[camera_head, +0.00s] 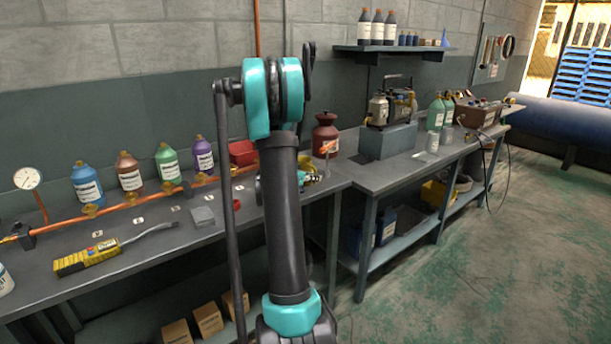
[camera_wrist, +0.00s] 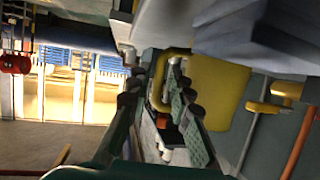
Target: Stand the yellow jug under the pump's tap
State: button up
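A yellow jug (camera_wrist: 218,88) with a looped handle (camera_wrist: 157,85) is in the wrist view. My gripper (camera_wrist: 157,72) has one finger on each side of the handle, with a visible gap between the fingers. Whether either finger touches the handle is unclear. In the head view my arm hides most of the gripper. A small yellow patch (camera_head: 311,168) shows there beside the teal wrist, low over the bench. A pump-like machine (camera_head: 398,104) stands on a grey block (camera_head: 387,142) on the right bench. Its tap cannot be made out.
A dark red container (camera_head: 325,134) with an orange part stands behind my arm. Several coloured bottles (camera_head: 168,163) and a copper pipe (camera_head: 140,200) line the left bench. A yellow device (camera_head: 88,259) lies in front of them. Green bottles (camera_head: 437,113) stand right of the block.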

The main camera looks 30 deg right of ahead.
jog(key=shift+x, duration=0.9)
grip_shut()
jog(key=shift+r, duration=0.1)
